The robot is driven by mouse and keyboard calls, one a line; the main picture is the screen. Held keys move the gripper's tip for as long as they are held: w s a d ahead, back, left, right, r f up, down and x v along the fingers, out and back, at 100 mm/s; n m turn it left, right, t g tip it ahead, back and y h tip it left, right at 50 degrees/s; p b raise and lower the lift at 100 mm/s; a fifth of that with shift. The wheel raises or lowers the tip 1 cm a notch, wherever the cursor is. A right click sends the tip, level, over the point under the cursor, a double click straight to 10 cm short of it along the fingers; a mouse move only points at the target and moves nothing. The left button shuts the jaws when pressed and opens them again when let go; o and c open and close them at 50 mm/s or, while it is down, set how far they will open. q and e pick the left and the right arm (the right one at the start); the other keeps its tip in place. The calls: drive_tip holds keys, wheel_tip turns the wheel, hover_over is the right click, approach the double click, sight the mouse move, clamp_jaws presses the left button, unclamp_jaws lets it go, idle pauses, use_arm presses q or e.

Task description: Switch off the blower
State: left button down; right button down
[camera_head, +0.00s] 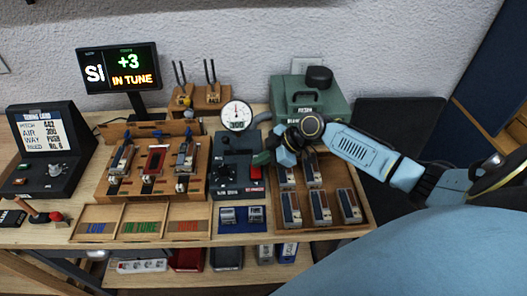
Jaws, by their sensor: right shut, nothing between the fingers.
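A green case (330,107) with a handle and a round black cap stands at the back right, its label too small to read. In front of it is a dark control unit (227,178) with a black knob and a red switch (256,173) at its right side. A hose and a round white gauge (236,116) reading about 300 stand behind the unit. My right gripper (263,158) is shut and empty, its tip just above the red switch; I cannot tell whether they touch. The switch's setting is not clear. My left gripper is not in view.
A wooden tray (365,211) of metal reed blocks lies right of the unit, under my right arm. A wooden rack (197,182) with several blocks stands left. A tuner screen (120,68) shows "Si +3 IN TUNE". LOW and IN TUNE bins (150,209) line the front edge.

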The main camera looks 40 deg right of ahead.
drive_tip(key=shift+f, duration=0.2)
drive_tip(key=shift+w+f+b, duration=0.1)
drive_tip(key=shift+f+b, duration=0.15)
drive_tip(key=shift+b, duration=0.3)
drive_tip(key=shift+s+a+r+p, duration=0.25)
drive_tip(key=shift+s+a+p, duration=0.15)
drive_tip(key=shift+s+p, duration=0.35)
drive_tip(key=shift+w, duration=0.1)
